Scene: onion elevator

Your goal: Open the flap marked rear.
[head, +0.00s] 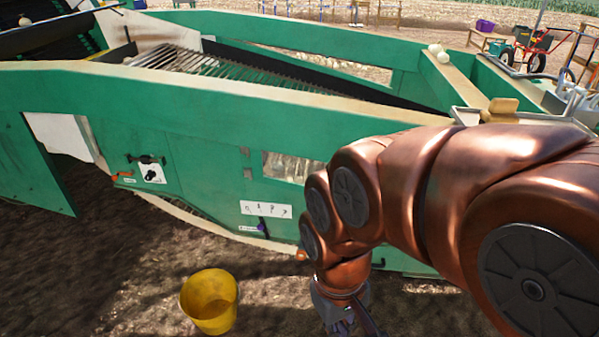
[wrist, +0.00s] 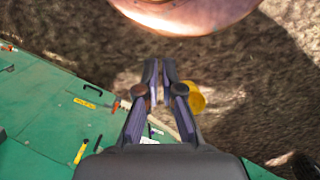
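The green machine side (head: 180,105) spans the head view. I cannot read "rear" on any flap, so I cannot tell which one it is. In the wrist view a green panel (wrist: 45,110) carries a black handle (wrist: 92,87), a yellow label (wrist: 85,103) too small to read, and an orange part (wrist: 116,106). My gripper (head: 340,325) hangs low in front of the machine in the head view, partly cut off by the frame's edge. In the wrist view my gripper (wrist: 160,65) has its fingertips close together with nothing seen between them.
A yellow bucket (head: 210,302) stands on the soil left of my gripper; it also shows in the wrist view (wrist: 195,97). A green door (head: 40,170) stands open at the left. A purple knob (head: 262,228) sits below a pictogram label (head: 266,209). Soil in front is otherwise mostly clear.

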